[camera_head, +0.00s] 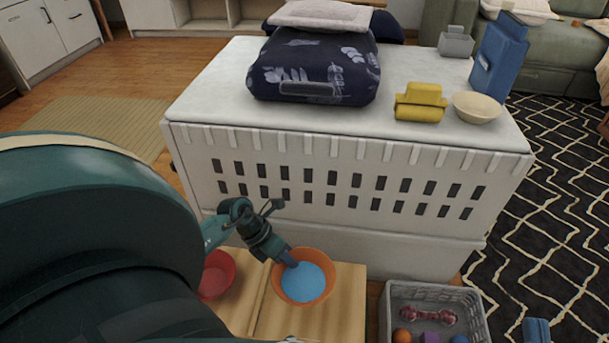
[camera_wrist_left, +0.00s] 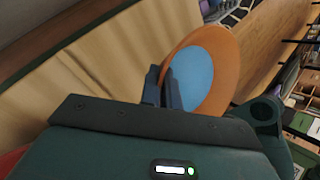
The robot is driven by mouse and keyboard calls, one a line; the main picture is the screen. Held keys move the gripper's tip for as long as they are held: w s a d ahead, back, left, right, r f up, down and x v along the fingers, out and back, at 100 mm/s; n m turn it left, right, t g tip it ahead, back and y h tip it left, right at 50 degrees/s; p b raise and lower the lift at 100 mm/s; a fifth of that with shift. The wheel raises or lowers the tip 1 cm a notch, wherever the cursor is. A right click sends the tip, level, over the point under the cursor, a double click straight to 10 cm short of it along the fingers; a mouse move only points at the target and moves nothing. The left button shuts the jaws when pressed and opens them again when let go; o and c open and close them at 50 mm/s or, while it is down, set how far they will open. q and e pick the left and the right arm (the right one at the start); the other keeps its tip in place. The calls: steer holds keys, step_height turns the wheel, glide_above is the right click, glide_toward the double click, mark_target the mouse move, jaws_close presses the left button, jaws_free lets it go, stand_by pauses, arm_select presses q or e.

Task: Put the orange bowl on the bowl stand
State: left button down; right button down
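The orange bowl (camera_head: 326,264) has a blue inside and is over the right part of the light wooden bowl stand (camera_head: 346,318), close to the white crate. My left gripper (camera_head: 288,261) reaches its upper-left rim. In the left wrist view, the fingers (camera_wrist_left: 162,88) are on either side of the rim of the orange bowl (camera_wrist_left: 222,62), close together. The wooden stand (camera_wrist_left: 85,75) lies behind and to the left there. I cannot tell whether the bowl touches the stand. My right gripper is not clearly visible.
A red bowl (camera_head: 217,272) is at the stand's left, partly behind my left arm. A white crate (camera_head: 340,215) rises just behind, with a yellow object (camera_head: 421,103) and a cream bowl (camera_head: 477,107) on top. A grey toy basket (camera_head: 470,296) stands close on the right.

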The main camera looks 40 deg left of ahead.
arm_select(q)
step_height(320, 180, down, 4)
steer(key=shift+f+b, duration=0.15)
steer(key=shift+b, duration=0.6)
step_height(320, 180, down, 3)
steer(key=shift+r+b, duration=0.2)
steer(key=shift+b, duration=0.55)
steer(key=shift+f, duration=0.2)
steer(key=shift+r, duration=0.1)
arm_select(e)
steer(key=shift+w+a+r+t+y, duration=0.1)
steer(key=shift+w+r+t+y, duration=0.1)
steer(key=shift+r+y, duration=0.15)
steer(key=shift+w+a+r+t+y, duration=0.1)
steer(key=shift+r+t+y, duration=0.1)
steer(key=shift+r+y, duration=0.1)
arm_select(q)
steer(key=c, duration=1.9)
jaws_free()
